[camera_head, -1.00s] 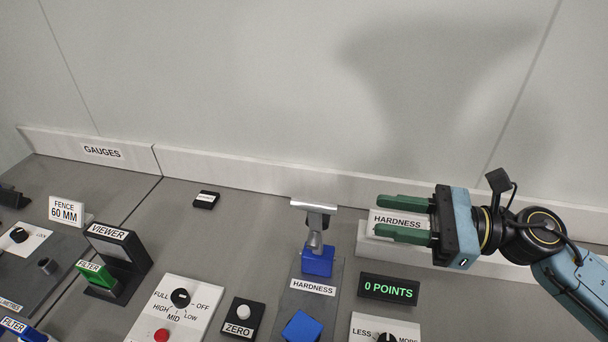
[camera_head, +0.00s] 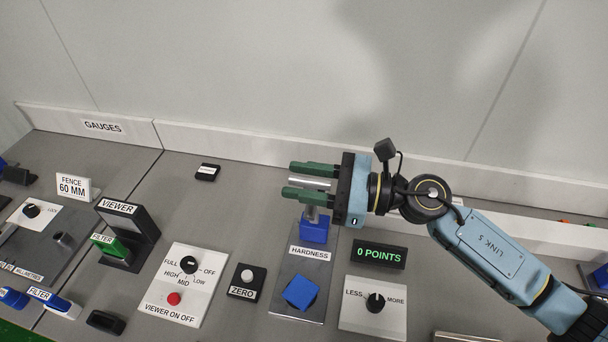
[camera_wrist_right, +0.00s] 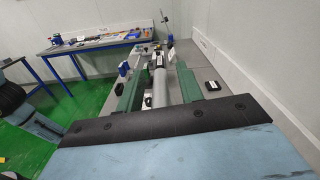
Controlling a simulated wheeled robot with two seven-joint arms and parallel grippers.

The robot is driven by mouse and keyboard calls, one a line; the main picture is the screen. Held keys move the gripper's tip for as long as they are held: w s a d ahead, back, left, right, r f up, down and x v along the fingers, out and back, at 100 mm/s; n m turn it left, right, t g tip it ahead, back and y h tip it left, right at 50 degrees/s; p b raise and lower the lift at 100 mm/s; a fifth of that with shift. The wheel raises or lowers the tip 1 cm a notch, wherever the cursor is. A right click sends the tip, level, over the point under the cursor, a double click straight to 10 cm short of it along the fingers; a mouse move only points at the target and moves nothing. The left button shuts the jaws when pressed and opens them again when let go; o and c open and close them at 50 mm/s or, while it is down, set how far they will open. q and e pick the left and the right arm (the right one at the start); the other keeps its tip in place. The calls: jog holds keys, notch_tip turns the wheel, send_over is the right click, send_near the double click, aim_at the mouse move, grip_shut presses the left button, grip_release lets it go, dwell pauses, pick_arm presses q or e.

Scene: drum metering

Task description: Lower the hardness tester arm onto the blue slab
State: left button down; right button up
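The hardness tester stands on a grey plate (camera_head: 318,273) labelled HARDNESS, with a blue block (camera_head: 313,231) at its back. Its arm's silver bar (camera_head: 317,183) is raised above the block, and the rest of the arm is mostly hidden by my gripper. The blue slab (camera_head: 300,293) lies turned on the plate's front part, apart from the arm. My right gripper (camera_head: 306,180) is open, its green fingers on either side of the bar. The wrist view shows the bar (camera_wrist_right: 160,92) between the fingers, with gaps beside it. My left gripper is out of view.
A display (camera_head: 379,254) reads 0 POINTS, right of the tester. Below it is a LESS/MORE knob panel (camera_head: 355,317). A ZERO button (camera_head: 246,275) and a viewer switch panel (camera_head: 184,300) stand to the left. A low ledge (camera_head: 230,158) runs along the wall.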

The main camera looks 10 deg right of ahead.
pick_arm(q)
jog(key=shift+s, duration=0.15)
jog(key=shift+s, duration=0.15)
pick_arm(e)
grip_shut()
